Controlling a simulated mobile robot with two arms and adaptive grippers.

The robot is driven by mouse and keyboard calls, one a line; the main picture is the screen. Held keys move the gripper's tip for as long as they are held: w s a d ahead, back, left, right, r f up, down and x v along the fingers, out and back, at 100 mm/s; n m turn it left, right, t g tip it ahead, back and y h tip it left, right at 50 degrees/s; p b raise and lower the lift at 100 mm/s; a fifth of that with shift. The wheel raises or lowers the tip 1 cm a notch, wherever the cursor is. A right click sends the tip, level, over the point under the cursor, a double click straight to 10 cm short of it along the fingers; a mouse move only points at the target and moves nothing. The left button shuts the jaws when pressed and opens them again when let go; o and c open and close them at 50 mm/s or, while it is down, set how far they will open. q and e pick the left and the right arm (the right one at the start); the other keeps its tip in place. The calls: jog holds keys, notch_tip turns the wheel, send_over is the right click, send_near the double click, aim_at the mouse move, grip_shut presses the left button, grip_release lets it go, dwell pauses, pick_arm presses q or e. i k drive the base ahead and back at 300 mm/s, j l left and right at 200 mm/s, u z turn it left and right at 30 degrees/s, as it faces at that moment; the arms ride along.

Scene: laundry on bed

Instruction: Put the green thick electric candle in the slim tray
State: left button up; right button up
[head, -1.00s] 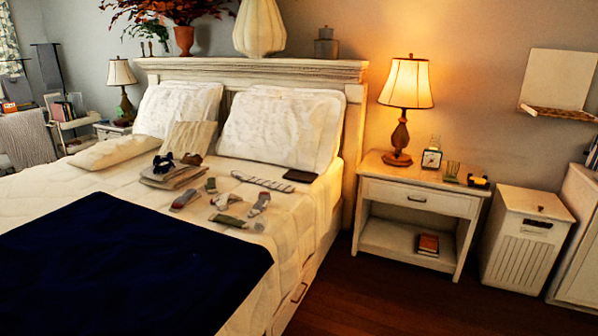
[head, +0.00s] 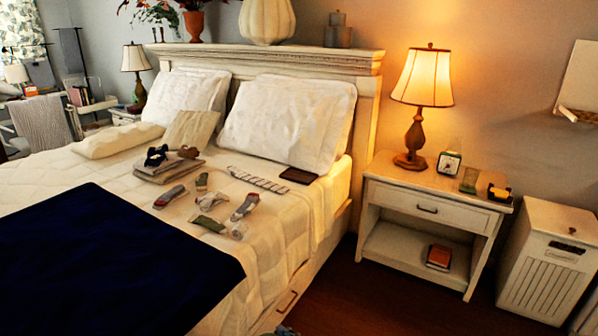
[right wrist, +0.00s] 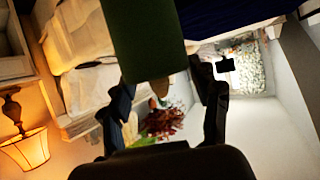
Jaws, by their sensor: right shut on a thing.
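In the right wrist view, my right gripper (right wrist: 160,82) is shut on a thick green cylinder, the green candle (right wrist: 145,38). One dark finger is on each side of its lower end; its far end runs out of the top of the picture. In the head view, a long, narrow pale strip with small divisions (head: 258,180) lies on the bed; I cannot tell whether it is the slim tray. A small dark flat thing (head: 297,175) lies beside it near the pillow. My left gripper is not in view.
Several socks (head: 210,199) and folded cloth (head: 168,170) lie on the bed by a dark blue blanket (head: 110,265). The nightstand (head: 410,188) holds a lit lamp (head: 422,80), a clock (head: 449,163), a greenish glass (head: 469,180) and a dark holder (head: 498,193). A lidded bin (head: 545,262) stands right.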

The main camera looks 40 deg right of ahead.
aim_at(304, 178)
jog(key=i+l+u, duration=0.1)
jog(key=l, duration=0.55)
jog(key=i+l+u, duration=0.1)
jog(key=l, duration=0.55)
jog(key=i+l+u, duration=0.1)
jog(key=l, duration=0.55)
jog(key=i+l, duration=0.15)
jog(key=l, duration=0.5)
jog(key=i+l+u, duration=0.1)
jog(key=i+l, duration=0.15)
jog(key=i+l+u, duration=0.1)
jog(key=l, duration=0.4)
jog(key=i+l, duration=0.35)
jog(key=i+l+u, duration=0.15)
jog(key=l, duration=0.3)
jog(key=i+l, duration=0.15)
jog(key=i, duration=0.15)
